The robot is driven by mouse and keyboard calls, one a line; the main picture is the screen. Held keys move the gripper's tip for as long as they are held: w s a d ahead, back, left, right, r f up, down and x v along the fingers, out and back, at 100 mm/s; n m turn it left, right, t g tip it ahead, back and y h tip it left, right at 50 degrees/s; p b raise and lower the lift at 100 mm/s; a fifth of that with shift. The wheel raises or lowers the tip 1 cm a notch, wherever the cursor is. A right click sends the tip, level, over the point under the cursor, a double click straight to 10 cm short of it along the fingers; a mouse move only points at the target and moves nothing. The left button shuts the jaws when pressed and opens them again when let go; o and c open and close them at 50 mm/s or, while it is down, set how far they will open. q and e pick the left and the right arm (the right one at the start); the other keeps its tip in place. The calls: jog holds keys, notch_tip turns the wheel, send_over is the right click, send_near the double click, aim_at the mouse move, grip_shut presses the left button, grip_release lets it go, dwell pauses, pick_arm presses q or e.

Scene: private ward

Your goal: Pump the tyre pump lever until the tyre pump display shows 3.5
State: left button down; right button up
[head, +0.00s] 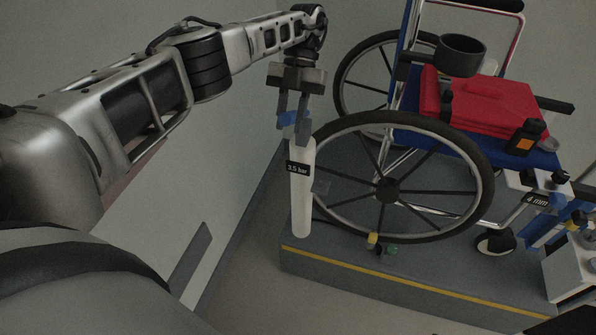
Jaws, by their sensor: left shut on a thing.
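The tyre pump (301,205) is a white upright cylinder standing on the grey platform, beside the wheelchair's large near wheel. Its black tyre pump display (298,169) near the top reads "3.5 bar". The blue tyre pump lever (289,118) shows at the top of the pump, partly hidden by my fingers. My left gripper (293,124) points down from above and is shut on the lever. My right gripper cannot be made out in this view.
The wheelchair (388,190) stands on the platform (400,277), which has a yellow edge strip. A folded red item (478,105) and a dark cup (460,55) are on the chair. A "4 mm" label (537,199) and a white box (570,272) are at right. Bare floor lies in front.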

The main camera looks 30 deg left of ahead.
pick_arm(q)
jog(key=shift+w+r, duration=0.1)
jog(key=shift+r, duration=0.3)
pick_arm(e)
jog(key=shift+r, duration=0.1)
pick_arm(q)
jog(key=p, duration=0.4)
jog(key=shift+s+r+t+p, duration=0.1)
jog(key=shift+s+t+p, duration=0.15)
jog(key=shift+t+p, duration=0.15)
notch_tip(320, 180, down, 8)
jog(key=s+t+y+p, duration=0.1)
jog(key=s+t, duration=0.1)
jog(key=t, duration=0.4)
jog(key=shift+d+y+p, duration=0.25)
jog(key=shift+y+p, duration=0.1)
jog(key=shift+y, duration=0.05)
pick_arm(e)
jog(key=shift+s+d+r+h, duration=0.15)
jog(key=shift+d+r, duration=0.15)
jog(key=shift+r, duration=0.35)
jog(key=shift+s+d+r+h, duration=0.15)
jog(key=shift+d+r, duration=0.15)
jog(key=shift+r, duration=0.35)
pick_arm(q)
jog(key=shift+c, duration=1.4)
grip_release()
jog(key=shift+w, duration=0.1)
